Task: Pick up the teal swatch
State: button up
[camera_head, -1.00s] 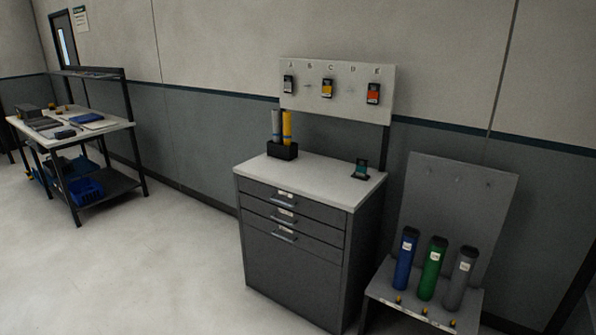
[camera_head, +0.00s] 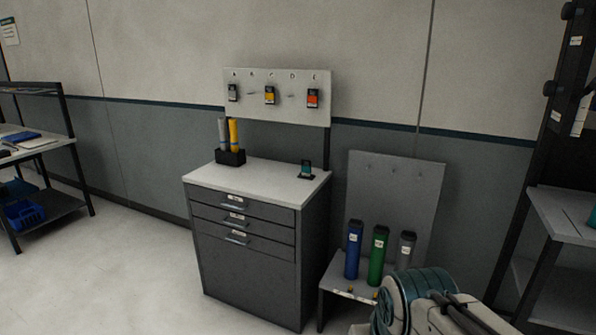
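The teal swatch (camera_head: 306,167) stands upright in a small dark holder on the right part of the cabinet's white top (camera_head: 257,179). It is small in the picture, and nothing covers it. Part of my arm shows at the lower right, in front of the low stand. My gripper is not in view, so its state and its distance from the swatch do not show.
The grey drawer cabinet (camera_head: 247,262) bears a black holder (camera_head: 231,157) with grey and yellow rolls. Above is a lettered board (camera_head: 245,109) with hanging swatches. A low stand holds blue (camera_head: 354,250), green (camera_head: 377,256) and grey tubes.

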aim_at(305, 170)
jog(key=z, duration=0.2)
jog(key=i, duration=0.5)
jog(key=z, duration=0.4)
jog(key=i, duration=1.5)
jog(key=u, duration=0.55)
jog(key=i, duration=1.2)
jog(key=u, duration=0.6)
